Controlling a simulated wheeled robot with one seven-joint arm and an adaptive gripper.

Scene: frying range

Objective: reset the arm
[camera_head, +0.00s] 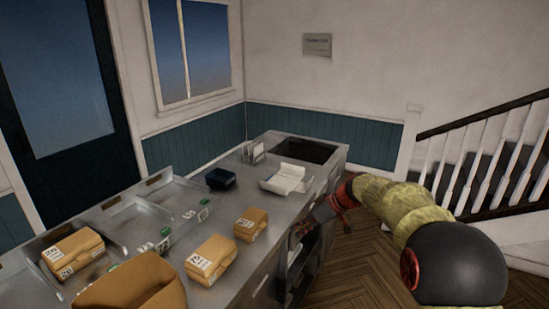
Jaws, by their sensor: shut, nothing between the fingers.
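My arm (390,200) comes in from the right, with a dark round joint, a yellowish sleeve and red bands. It reaches left to the front side of the steel counter (232,190).
Several tan packages, including one (210,260), stand on the counter. A dark blue tray (221,178), a white open box (285,178) and a dark recessed basin (305,150) are farther back. A stair railing (490,150) is at the right. Wooden floor (370,265) is open below my arm.

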